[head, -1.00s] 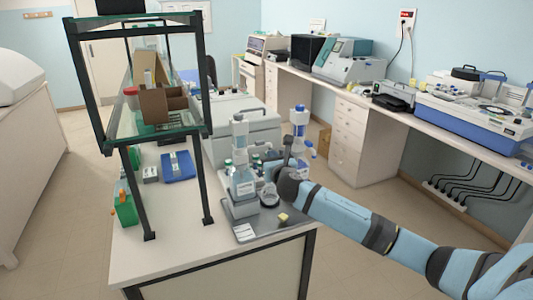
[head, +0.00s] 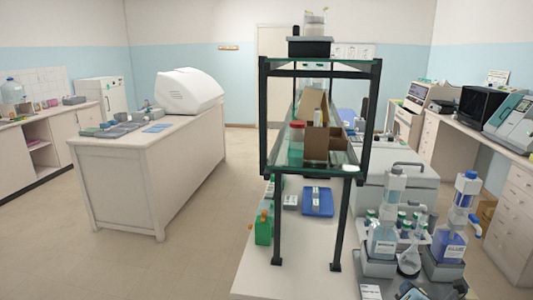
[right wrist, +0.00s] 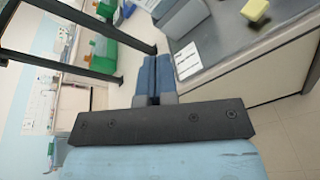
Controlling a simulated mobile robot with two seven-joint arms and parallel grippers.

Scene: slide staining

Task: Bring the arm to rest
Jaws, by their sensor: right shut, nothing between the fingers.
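My right gripper (right wrist: 153,77) shows in the right wrist view. Its two blue-grey fingers lie together, shut and empty. It points toward the bench, with the grey staining tray (right wrist: 225,45) to the right of the fingers in the picture. A white label card (right wrist: 187,60) and part of a yellow block (right wrist: 255,10) show there. In the head view I cannot make out the right arm or gripper. My left gripper is in neither view.
Bottles with dispensers, a clear one (head: 382,240) and a blue one (head: 450,243), stand at the lower right. A dark-framed shelf (head: 265,120) stands over the bench. A green bottle (head: 263,228) is beside it. Floor to the left is open.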

